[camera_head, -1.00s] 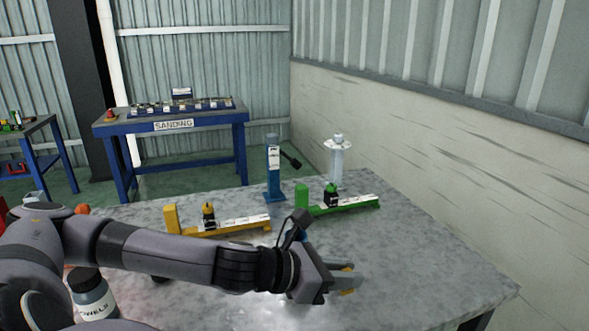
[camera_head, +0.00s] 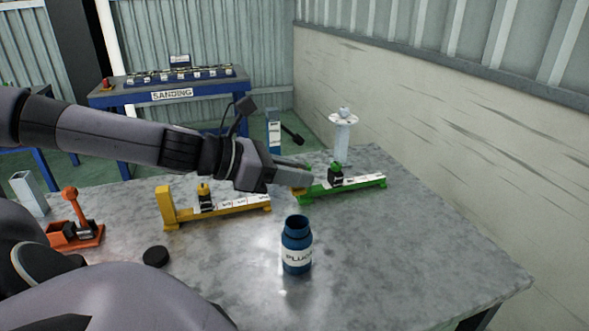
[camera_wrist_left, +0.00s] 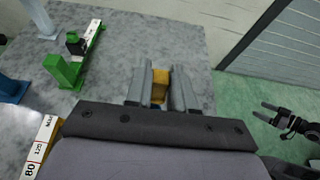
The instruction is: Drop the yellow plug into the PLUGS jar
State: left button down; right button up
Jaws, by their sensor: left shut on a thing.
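The yellow plug (camera_wrist_left: 159,84) is between the two fingers of my left gripper (camera_wrist_left: 160,88) in the left wrist view. In the head view my left gripper (camera_head: 304,181) is shut on it, above the table and farther back than the jar. A bit of the yellow plug (camera_head: 298,191) shows under the fingers. The blue PLUGS jar (camera_head: 297,252) stands upright on the table with its mouth uncovered. It is below and nearer than the gripper in the head view. My right gripper (camera_wrist_left: 278,114) shows at the right of the wrist view, its fingers apart and empty.
A yellow stand (camera_head: 166,208) and a green stand (camera_head: 376,182) stand behind the jar. A black lid (camera_head: 156,256) and an orange tool (camera_head: 76,226) are at the left. The table's (camera_head: 420,235) right part is clear.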

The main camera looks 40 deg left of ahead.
pick_arm(q)
notch_tip(320, 180, down, 8)
jog(key=b, duration=0.6)
pick_arm(e)
notch_tip(320, 180, down, 7)
pick_arm(q)
jog(key=shift+f, duration=0.1)
jog(key=c, duration=0.9)
grip_release()
pick_arm(e)
jog(key=shift+r, duration=0.1)
pick_arm(q)
notch_tip(320, 180, up, 7)
jog(key=p, duration=0.6)
pick_arm(e)
notch_tip(320, 180, up, 6)
jog(key=shift+w+f, duration=0.1)
